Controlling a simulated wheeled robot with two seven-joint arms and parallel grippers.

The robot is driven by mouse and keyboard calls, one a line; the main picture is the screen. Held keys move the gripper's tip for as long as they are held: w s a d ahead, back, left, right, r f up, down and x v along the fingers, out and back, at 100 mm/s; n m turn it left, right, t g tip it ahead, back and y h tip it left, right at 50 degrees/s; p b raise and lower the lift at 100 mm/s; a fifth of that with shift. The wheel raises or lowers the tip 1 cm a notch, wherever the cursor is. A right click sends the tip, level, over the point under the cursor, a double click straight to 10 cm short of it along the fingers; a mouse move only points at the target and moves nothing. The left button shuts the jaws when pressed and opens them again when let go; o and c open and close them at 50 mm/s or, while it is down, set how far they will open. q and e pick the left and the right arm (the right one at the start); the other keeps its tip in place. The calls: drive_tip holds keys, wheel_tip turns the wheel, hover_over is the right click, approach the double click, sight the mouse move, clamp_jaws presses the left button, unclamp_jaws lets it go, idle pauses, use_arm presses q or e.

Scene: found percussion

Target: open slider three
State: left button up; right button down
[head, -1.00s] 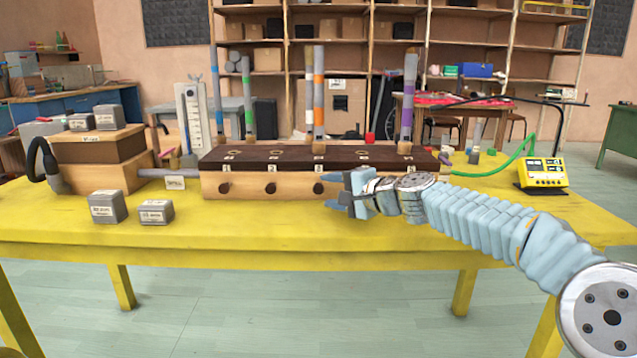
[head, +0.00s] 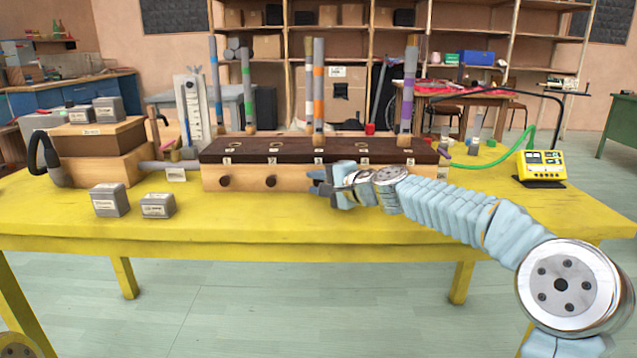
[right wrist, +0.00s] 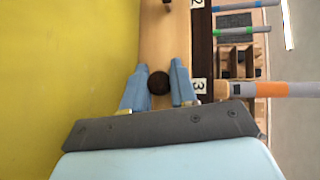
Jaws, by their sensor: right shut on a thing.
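The long wooden box (head: 240,183) with a dark top stands on the yellow table, with numbered labels along its top edge. Dark round knobs sit on its front face; the first knob (head: 224,182) and second knob (head: 270,181) show clear. My right gripper (head: 316,182) is at the third knob and hides it in the head view. In the right wrist view, the dark knob of slider three (right wrist: 159,83) lies between the blue fingers, beside the label 3 (right wrist: 199,86), and the gripper is shut on it. My left gripper is not in view.
Coloured-band tubes, such as the purple-banded one (head: 409,90), rise behind the box. Grey weights (head: 109,200) lie on the table's left, near a wooden stand (head: 98,165). A yellow meter (head: 541,167) with a green cable stands at right. The table front (head: 250,225) is clear.

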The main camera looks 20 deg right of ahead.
drive_tip(key=shift+s+a+f+b, duration=0.1)
drive_tip(key=shift+s+f+b, duration=0.05)
drive_tip(key=shift+s+b, duration=0.3)
drive_tip(key=shift+s+a+b, duration=0.3)
drive_tip(key=shift+s+b, duration=0.6)
drive_tip(key=c, duration=0.9)
unclamp_jaws()
drive_tip(key=shift+s, duration=0.15)
